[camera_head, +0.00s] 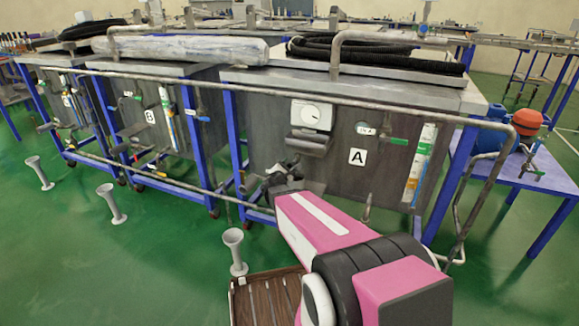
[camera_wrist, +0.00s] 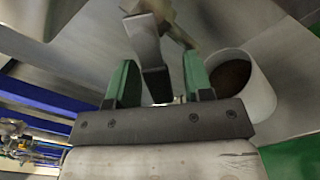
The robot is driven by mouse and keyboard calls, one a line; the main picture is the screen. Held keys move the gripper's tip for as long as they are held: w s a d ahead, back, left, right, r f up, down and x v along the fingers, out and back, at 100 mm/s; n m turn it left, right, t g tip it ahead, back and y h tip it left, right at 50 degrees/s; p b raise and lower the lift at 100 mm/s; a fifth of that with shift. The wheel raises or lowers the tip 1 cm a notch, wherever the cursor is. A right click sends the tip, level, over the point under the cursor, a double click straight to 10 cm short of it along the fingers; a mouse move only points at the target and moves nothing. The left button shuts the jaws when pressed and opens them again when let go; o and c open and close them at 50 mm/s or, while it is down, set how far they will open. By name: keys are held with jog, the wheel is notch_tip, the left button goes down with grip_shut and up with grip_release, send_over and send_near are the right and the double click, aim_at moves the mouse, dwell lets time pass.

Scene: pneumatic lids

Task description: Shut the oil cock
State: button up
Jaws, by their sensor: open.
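My gripper (camera_wrist: 154,82) is open, with two green fingers apart. In the wrist view a flat grey metal lever (camera_wrist: 150,50) reaches between the fingers; contact cannot be told. The lever joins a metal fitting that runs off the top edge. It looks like a cock handle, but no label on it shows. In the head view my pink arm reaches the lower left of the tank marked A (camera_head: 340,185), where dark parts of my gripper (camera_head: 277,180) hide the fitting.
A white cylinder with a dark brown inside (camera_wrist: 262,95) stands close right of my fingers. A pipe rail (camera_head: 300,98) crosses the tanks' fronts. Funnel-topped stands (camera_head: 233,250) rise from the green floor. A blue table (camera_head: 535,178) stands at right.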

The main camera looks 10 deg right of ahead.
jog(key=shift+w+d, duration=0.4)
jog(key=shift+w, duration=0.05)
grip_shut()
jog(key=shift+w+a+r+m, duration=0.2)
jog(key=shift+r+m, duration=0.45)
jog(key=shift+m, duration=1.05)
jog(key=shift+w+a+r+m, duration=0.15)
jog(key=shift+a+r+m, duration=0.35)
jog(key=shift+m, duration=1.2)
jog(key=shift+w+a+r+m, duration=0.15)
jog(key=shift+r+m, duration=0.6)
jog(key=shift+m, duration=0.95)
grip_release()
